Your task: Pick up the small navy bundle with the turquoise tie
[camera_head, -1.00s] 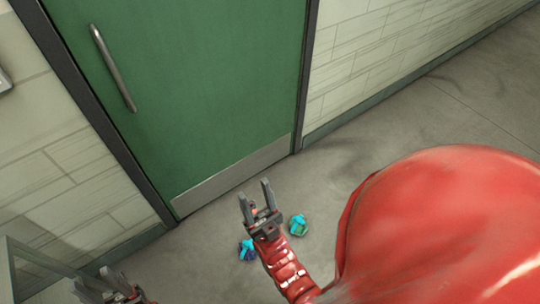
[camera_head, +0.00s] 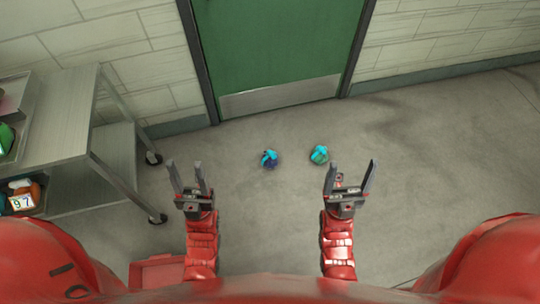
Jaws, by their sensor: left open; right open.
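The small navy bundle with the turquoise tie (camera_head: 269,160) lies on the grey floor in front of the green door. A second small bundle, green with a turquoise tie (camera_head: 319,155), lies on the floor to its right, apart from it. My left gripper (camera_head: 187,178) is open and empty, to the left of the navy bundle in the picture. My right gripper (camera_head: 346,177) is open and empty, to the right of both bundles. Neither gripper touches a bundle.
A grey wheeled cart (camera_head: 70,150) with items on its shelves stands at the left. The green door (camera_head: 280,50) is shut in the brick wall behind the bundles. The floor (camera_head: 430,160) at the right is clear.

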